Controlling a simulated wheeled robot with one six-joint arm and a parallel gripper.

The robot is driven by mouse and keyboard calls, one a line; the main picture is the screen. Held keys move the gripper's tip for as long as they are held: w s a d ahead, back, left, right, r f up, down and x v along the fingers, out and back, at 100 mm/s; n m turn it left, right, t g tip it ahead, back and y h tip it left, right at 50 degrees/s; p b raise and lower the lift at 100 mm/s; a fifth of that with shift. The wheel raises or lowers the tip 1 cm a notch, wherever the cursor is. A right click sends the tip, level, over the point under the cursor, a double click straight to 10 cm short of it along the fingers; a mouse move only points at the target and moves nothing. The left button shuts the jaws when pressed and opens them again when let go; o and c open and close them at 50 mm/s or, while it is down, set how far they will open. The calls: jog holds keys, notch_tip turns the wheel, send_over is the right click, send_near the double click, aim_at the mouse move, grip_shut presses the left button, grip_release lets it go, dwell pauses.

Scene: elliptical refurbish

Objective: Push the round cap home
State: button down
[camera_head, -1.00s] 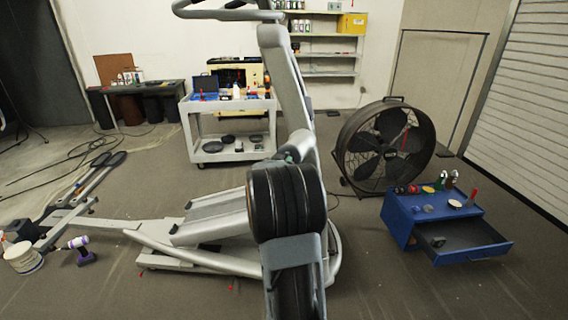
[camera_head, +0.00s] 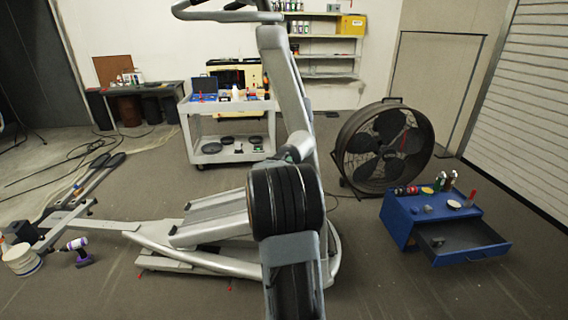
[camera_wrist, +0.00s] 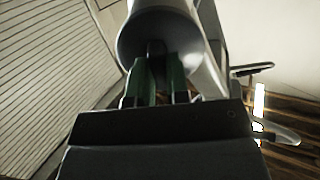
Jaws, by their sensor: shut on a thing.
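The elliptical machine (camera_head: 283,85) stands in the middle of the head view, its grey upright rising behind my arm. My gripper (camera_head: 294,155) is up against the lower part of that upright and mostly hidden behind my own arm. In the wrist view, the green fingers of my gripper (camera_wrist: 157,85) are shut on a small dark piece (camera_wrist: 156,49). That piece lies against the dark round end face (camera_wrist: 135,42) of a pale cylindrical part. I cannot tell whether this round face is the cap itself or whether it is fully seated.
A blue drawer cabinet (camera_head: 398,226) with its drawer open stands at the right, in front of a large black fan (camera_head: 345,150). A white cart (camera_head: 188,128) is behind. A purple drill (camera_head: 84,258) and a pale tub (camera_head: 20,262) are on the floor at left.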

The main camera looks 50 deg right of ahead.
jog(key=c, duration=1)
grip_release()
jog(key=b+v, duration=0.1)
jog(key=v, duration=1.2)
jog(key=shift+s+a, duration=0.2)
jog(key=shift+a, duration=0.1)
